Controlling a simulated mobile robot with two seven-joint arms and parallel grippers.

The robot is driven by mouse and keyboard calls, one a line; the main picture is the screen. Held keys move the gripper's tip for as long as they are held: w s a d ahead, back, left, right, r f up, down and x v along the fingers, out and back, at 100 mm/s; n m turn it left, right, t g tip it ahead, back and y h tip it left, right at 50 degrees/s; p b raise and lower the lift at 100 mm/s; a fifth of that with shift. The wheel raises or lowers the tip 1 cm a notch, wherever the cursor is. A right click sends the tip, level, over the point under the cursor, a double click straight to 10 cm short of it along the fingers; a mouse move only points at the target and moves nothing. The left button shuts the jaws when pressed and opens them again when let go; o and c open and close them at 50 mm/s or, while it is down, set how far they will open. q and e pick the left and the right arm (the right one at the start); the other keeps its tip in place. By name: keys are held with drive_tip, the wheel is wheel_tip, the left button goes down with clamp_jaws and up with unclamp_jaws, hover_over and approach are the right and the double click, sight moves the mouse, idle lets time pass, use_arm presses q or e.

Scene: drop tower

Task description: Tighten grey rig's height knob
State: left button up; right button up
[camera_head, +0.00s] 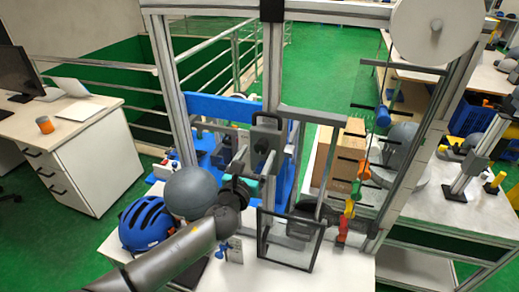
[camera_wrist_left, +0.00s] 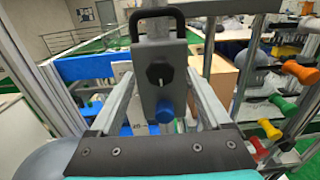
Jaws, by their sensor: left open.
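A grey block (camera_head: 265,140) with a black handle on top is on the grey rig's upright. In the left wrist view the block (camera_wrist_left: 161,55) carries a black round knob (camera_wrist_left: 158,74) and, lower down, a blue knob (camera_wrist_left: 165,109). I cannot tell which is the height knob. My left gripper (camera_head: 247,163) is just in front of the block. In the wrist view the open left gripper (camera_wrist_left: 162,90) has one finger on each side of the knobs. Nothing is visibly held, and I cannot tell whether the fingers touch the block. My right gripper is not in view.
A clear-panelled frame (camera_head: 290,240) stands on the table front. A grey ball (camera_head: 190,191) and blue helmet (camera_head: 147,224) lie left of the rig. A cardboard box (camera_head: 345,155) stands behind.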

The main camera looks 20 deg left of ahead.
sight(262, 146)
use_arm(q)
drive_tip(key=shift+w, duration=1.4)
drive_tip(key=shift+c, duration=0.3)
clamp_jaws()
